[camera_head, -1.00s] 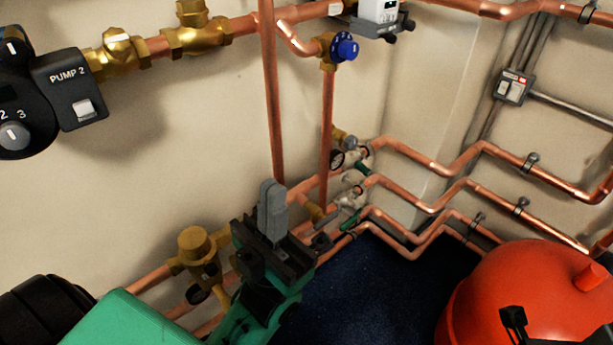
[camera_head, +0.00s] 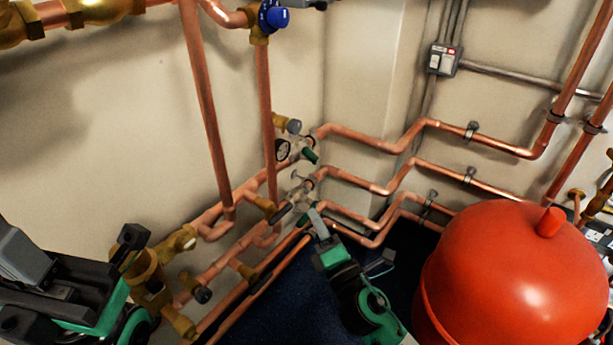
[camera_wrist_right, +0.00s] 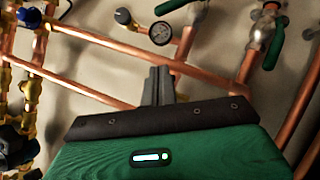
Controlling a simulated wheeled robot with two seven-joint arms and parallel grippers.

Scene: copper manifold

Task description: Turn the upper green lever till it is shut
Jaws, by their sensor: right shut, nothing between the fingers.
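The upper green lever (camera_head: 310,156) sits on a silver valve beside a round gauge, on the upper copper pipe. It points down and to the right, foreshortened. In the right wrist view the upper lever (camera_wrist_right: 172,6) is cut off by the top edge. My right gripper (camera_head: 316,217) is below the upper lever, near the lower valve, and touches neither lever as far as I can see. Its grey fingers (camera_wrist_right: 158,84) are shut with nothing between them. My left gripper (camera_head: 22,255) is at the far left edge, partly cut off; its fingertips are unclear.
A lower silver valve (camera_head: 300,193) and its green lever (camera_wrist_right: 273,48) are close to the upper one. The gauge (camera_head: 283,150) and copper pipes crowd the wall. A red tank (camera_head: 515,275) fills the lower right. Open floor shows between tank and pipes.

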